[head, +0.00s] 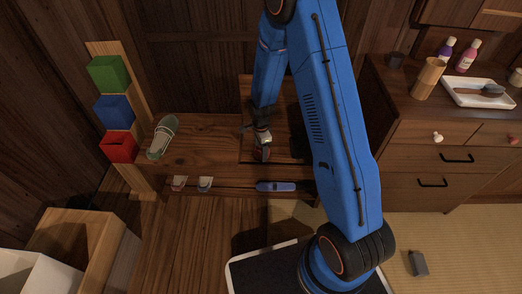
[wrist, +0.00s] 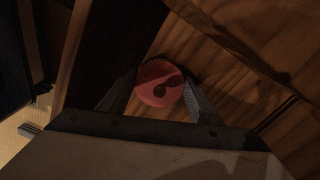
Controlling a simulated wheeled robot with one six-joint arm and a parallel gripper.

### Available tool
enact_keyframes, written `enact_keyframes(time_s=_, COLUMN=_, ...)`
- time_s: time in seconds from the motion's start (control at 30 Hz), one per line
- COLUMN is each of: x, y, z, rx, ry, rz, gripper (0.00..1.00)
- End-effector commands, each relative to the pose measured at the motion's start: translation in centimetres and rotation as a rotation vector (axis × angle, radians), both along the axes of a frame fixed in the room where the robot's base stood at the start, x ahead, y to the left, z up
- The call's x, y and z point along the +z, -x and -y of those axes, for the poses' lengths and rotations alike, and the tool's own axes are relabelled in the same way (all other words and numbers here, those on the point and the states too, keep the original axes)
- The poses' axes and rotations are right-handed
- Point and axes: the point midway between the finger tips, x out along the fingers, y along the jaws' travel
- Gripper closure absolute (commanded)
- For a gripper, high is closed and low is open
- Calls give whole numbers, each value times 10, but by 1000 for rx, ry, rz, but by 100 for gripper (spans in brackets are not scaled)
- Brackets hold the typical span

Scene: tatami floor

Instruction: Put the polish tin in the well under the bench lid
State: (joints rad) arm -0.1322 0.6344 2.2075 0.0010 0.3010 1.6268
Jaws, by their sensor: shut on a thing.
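The polish tin (wrist: 160,83), round and red with a dark mark on its top, sits between the fingertips of my gripper (wrist: 157,95) in the wrist view. My gripper (head: 262,150) is shut on it. In the head view the tin (head: 262,154) is small and partly covered by the fingers, above the right part of the wooden bench (head: 205,133). The bench lid (head: 245,92) seems to stand raised against the back wall, mostly behind my arm. The well below it is partly hidden by my arm; I cannot tell whether the tin is inside its rim.
A drawer cabinet (head: 415,160) stands right.

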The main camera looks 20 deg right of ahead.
Motion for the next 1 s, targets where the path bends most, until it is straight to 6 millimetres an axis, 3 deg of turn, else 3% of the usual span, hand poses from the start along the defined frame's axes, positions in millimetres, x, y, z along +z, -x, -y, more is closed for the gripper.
enact_keyframes(time_s=0.17, x=-3, y=0, z=0, rx=0, ry=0, rz=-1, gripper=65)
enact_keyframes(time_s=0.2, x=-2, y=0, z=0, rx=0, ry=0, rz=0, gripper=32)
enact_keyframes(time_s=0.27, x=-2, y=0, z=0, rx=0, ry=0, rz=0, gripper=23)
enact_keyframes(time_s=0.67, x=3, y=0, z=0, rx=0, ry=0, rz=1, gripper=23)
enact_keyframes(time_s=1.0, x=52, y=-1, z=0, rx=0, ry=0, rz=3, gripper=23)
